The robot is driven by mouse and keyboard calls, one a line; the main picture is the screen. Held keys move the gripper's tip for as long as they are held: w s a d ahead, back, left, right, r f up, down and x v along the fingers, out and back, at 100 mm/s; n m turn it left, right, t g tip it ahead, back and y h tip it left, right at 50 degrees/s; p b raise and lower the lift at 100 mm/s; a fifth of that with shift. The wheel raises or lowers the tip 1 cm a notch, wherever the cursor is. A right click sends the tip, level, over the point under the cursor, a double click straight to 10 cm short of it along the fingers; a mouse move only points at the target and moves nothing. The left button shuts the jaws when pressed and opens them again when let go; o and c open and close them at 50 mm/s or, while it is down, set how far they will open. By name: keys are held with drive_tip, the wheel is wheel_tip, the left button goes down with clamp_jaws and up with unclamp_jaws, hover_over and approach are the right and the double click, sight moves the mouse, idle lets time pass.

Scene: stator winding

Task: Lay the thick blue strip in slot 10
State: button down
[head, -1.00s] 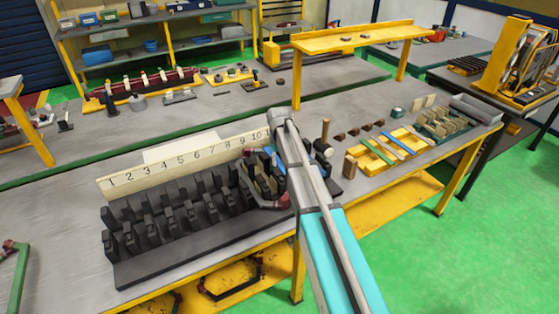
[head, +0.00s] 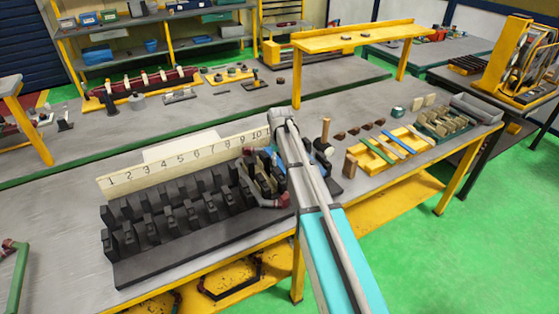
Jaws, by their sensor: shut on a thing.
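The dark slotted stator block (head: 135,268) lies on the bench, with a pale number strip (head: 185,162) from 1 to 10 along its back edge. Slot 10 is at its right end, largely covered by my arm. My gripper (head: 277,172) is low beneath my wrist at this end, mostly hidden behind the arm link. It is shut on a blue piece (head: 273,155), apparently the thick blue strip, of which only a little shows. Whether it touches the slot cannot be seen. Dark red and beige parts (head: 280,201) sit in the block just left of the arm.
A yellow tray (head: 362,158) with coloured strips lies right of my arm. A mallet (head: 325,135), small brown blocks and a grey bin (head: 476,108) stand nearby. A yellow raised shelf (head: 350,36) spans the back. Bare bench lies left of the block.

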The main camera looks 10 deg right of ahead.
sight(279, 163)
drive_tip(key=shift+f+b, duration=0.45)
idle(0.6)
drive_tip(key=shift+c, duration=1.3)
unclamp_jaws()
drive_tip(key=shift+r+p, duration=0.9)
wheel_tip(279, 163, up, 7)
drive_tip(key=p, duration=0.7)
drive_tip(key=shift+r, duration=0.2)
drive_tip(key=shift+f, duration=0.1)
wheel_tip(279, 163, down, 9)
drive_tip(key=b, duration=0.8)
drive_tip(key=shift+b, duration=0.4)
